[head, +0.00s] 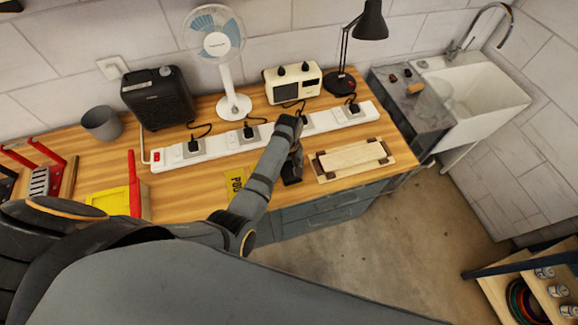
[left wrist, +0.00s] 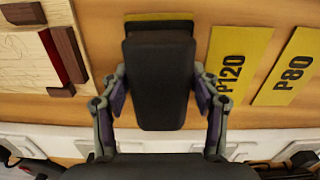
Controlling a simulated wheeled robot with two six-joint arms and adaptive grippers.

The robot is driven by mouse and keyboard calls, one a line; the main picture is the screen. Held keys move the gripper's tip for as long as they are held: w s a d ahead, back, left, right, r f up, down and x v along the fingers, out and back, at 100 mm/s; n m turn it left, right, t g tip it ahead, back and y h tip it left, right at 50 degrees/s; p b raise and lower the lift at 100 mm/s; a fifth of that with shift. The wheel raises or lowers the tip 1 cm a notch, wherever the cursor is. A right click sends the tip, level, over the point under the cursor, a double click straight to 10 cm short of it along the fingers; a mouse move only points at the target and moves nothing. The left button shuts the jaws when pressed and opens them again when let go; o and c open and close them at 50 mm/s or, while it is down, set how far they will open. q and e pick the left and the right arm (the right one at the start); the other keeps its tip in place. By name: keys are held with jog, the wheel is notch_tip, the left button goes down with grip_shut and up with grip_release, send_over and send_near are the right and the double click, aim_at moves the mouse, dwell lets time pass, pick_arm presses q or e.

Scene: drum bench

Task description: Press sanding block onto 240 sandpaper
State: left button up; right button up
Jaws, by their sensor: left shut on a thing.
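My left gripper (head: 293,160) is over the right part of the wooden bench, pointing down. In the left wrist view its fingers (left wrist: 161,88) are shut on the sides of a black sanding block (left wrist: 160,75). The block lies over a dull yellow sheet (left wrist: 160,21), of which only a strip shows past its far end. That sheet's label is hidden, and I cannot tell whether the block touches it. Beside it lie two yellow sandpaper sheets, one marked P120 (left wrist: 236,62) and one marked P80 (left wrist: 290,68). My right gripper is not in view.
A framed pale wooden board (head: 350,158) lies right of the gripper. A long white power strip (head: 225,143) with plugs runs behind it. A fan (head: 232,105), a black lamp (head: 340,82) and a cream device (head: 292,83) stand farther back. The sink (head: 480,105) is at right.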

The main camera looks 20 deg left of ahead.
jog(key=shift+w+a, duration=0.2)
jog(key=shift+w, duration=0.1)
pick_arm(q)
jog(key=shift+f, duration=0.4)
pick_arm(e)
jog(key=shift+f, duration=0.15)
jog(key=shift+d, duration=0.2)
pick_arm(q)
jog(key=shift+r, duration=0.1)
jog(key=shift+r, duration=2.9)
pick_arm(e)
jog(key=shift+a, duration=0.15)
pick_arm(q)
jog(key=shift+d, duration=0.15)
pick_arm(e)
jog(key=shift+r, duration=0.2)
